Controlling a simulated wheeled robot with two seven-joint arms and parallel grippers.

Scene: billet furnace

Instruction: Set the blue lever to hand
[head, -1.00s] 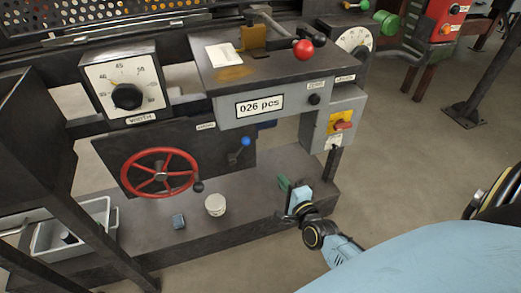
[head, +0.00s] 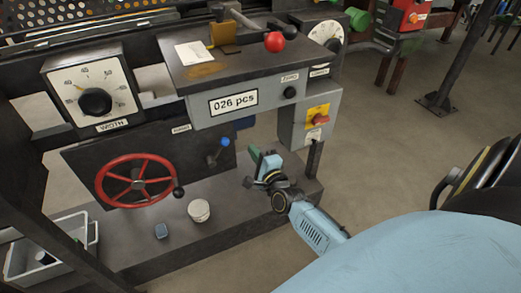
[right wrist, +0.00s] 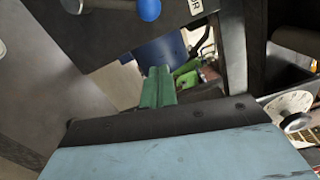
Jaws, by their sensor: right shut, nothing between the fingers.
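The blue lever (head: 224,142) has a blue ball knob on a short dark arm, set on the dark front panel right of the red handwheel. The knob is at the upper right end of its arm. It also shows at the top of the right wrist view (right wrist: 149,9), partly cut off. My right gripper (head: 255,154) is to the right of the lever and a little lower, apart from it. Its green fingers (right wrist: 157,88) are together and empty. Any mark for the lever's positions is too small to read. My left gripper is not in view.
The red handwheel (head: 137,181) is left of the lever. The grey switch box (head: 305,118) with a red-yellow switch is close to my right gripper. A counter box overhangs above.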

